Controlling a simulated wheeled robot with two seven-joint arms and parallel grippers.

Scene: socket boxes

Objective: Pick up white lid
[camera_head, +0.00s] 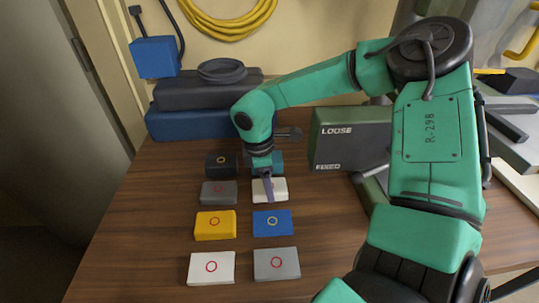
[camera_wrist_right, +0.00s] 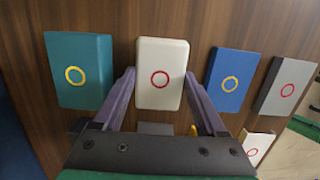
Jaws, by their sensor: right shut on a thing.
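A white lid (camera_head: 281,188) with a red ring sits in the right column of lids, between a teal one and a blue one. It also shows in the right wrist view (camera_wrist_right: 162,95). My right gripper (camera_wrist_right: 160,78) is shut on it, with one purple finger against each side. In the head view the right gripper (camera_head: 268,187) comes down over this lid and hides part of it. I cannot tell whether the lid is off the table. Another white lid (camera_head: 211,268) with a red ring lies at the near left. My left gripper is not in view.
Nearby lie a teal lid (camera_wrist_right: 78,70), a blue lid (camera_head: 273,222), a grey lid (camera_head: 276,264), a yellow lid (camera_head: 215,225), a dark grey lid (camera_head: 219,193) and a black one (camera_head: 221,165). A grey box (camera_head: 350,139) marked LOOSE stands to the right.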

